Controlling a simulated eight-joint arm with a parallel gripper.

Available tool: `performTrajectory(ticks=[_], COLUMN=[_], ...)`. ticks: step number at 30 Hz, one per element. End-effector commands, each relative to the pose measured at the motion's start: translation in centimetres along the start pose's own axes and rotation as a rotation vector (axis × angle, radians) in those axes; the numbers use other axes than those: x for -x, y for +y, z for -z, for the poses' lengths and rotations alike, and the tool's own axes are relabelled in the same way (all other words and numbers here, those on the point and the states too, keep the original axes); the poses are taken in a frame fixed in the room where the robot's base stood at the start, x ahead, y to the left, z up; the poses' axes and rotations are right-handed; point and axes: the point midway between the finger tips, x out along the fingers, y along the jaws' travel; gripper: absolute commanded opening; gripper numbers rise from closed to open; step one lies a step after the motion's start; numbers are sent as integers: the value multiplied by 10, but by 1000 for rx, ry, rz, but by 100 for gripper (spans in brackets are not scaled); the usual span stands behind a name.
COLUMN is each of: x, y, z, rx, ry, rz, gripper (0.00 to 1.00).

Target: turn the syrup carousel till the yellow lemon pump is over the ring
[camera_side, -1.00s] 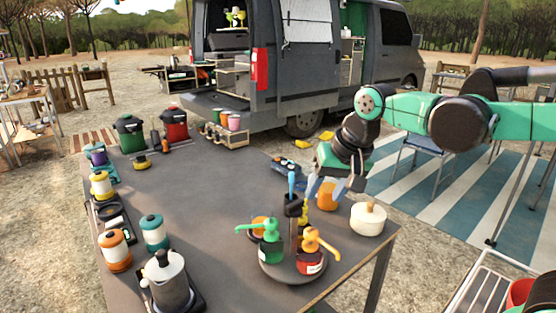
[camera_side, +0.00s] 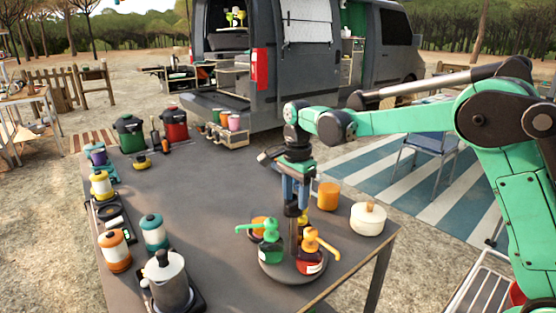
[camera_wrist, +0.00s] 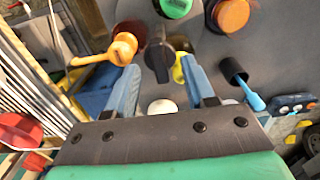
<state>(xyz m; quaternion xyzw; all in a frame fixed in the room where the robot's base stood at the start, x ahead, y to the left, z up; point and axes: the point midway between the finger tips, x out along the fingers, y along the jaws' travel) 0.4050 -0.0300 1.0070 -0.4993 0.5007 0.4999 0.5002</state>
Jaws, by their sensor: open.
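The syrup carousel (camera_side: 281,277) is a dark round turntable at the table's front right, with a dark central post and knob (camera_wrist: 158,50). A green pump (camera_side: 268,235) stands at its front left and an orange pump (camera_side: 313,243) at its front right. The yellow lemon pump is mostly hidden behind the post in the side view; a yellow part (camera_wrist: 178,70) shows beside the knob in the wrist view. My gripper (camera_side: 296,203) points down over the post, open, its blue fingers either side of the knob line. Contact cannot be told. I cannot pick out the ring.
An amber jar (camera_side: 328,195) and a white lidded pot (camera_side: 367,218) stand close behind and right of the carousel. A moka pot (camera_side: 168,282) and canisters (camera_side: 154,232) line the left side. The table's middle is clear.

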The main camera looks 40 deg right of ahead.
Motion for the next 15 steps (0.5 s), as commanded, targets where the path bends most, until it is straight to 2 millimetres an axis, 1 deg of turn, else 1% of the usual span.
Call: performTrajectory(ticks=[1, 4, 11, 12, 14, 15], x=[-5, -10, -11, -11, -11, -11], y=[0, 0, 0, 0, 0, 0], z=[0, 0, 0, 0, 0, 0], rx=[0, 1, 1, 2, 2, 2], ry=[0, 0, 0, 0, 0, 0], rz=[0, 1, 1, 1, 1, 1], gripper=[49, 49, 49, 43, 26, 15])
